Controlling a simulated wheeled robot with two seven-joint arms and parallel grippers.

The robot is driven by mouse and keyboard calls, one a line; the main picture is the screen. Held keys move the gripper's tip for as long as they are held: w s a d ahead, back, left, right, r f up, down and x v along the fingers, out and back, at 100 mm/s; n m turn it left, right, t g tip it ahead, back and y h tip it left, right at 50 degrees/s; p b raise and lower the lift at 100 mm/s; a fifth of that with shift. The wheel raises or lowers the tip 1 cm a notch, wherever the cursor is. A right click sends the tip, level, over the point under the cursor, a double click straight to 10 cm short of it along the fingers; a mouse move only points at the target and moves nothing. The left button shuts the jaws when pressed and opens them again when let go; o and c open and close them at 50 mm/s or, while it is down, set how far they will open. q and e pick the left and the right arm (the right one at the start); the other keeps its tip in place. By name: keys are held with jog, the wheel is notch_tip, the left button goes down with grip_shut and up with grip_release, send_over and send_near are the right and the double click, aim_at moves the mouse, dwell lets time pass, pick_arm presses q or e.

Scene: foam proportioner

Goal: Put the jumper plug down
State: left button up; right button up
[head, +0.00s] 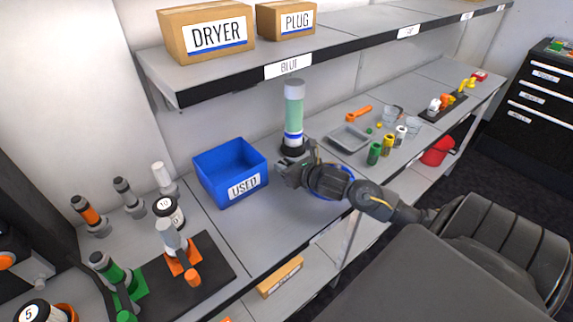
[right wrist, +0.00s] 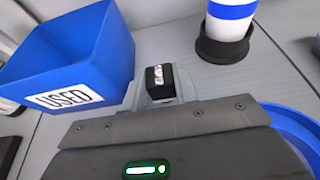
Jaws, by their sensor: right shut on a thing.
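The jumper plug (right wrist: 160,80) is a small black block with shiny metal contacts on its face. It shows in the right wrist view between the fingertips of my right gripper (right wrist: 160,93), which is shut on it. In the head view my right gripper (head: 284,174) is low over the grey worktop (head: 262,222), just right of the blue USED bin (head: 228,170). The plug cannot be made out there. I cannot tell whether the plug touches the worktop. My left gripper is not in view.
A green-filled clear column (head: 293,112) stands in a black base just behind my right gripper. A blue ring (right wrist: 290,125) lies close beside the gripper. A grey tray (head: 350,138) and small coloured cylinders are to the right. The worktop in front of the bin is clear.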

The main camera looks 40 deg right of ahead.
jog(key=shift+f, duration=0.2)
jog(key=o, duration=1)
jog(key=shift+c, duration=0.2)
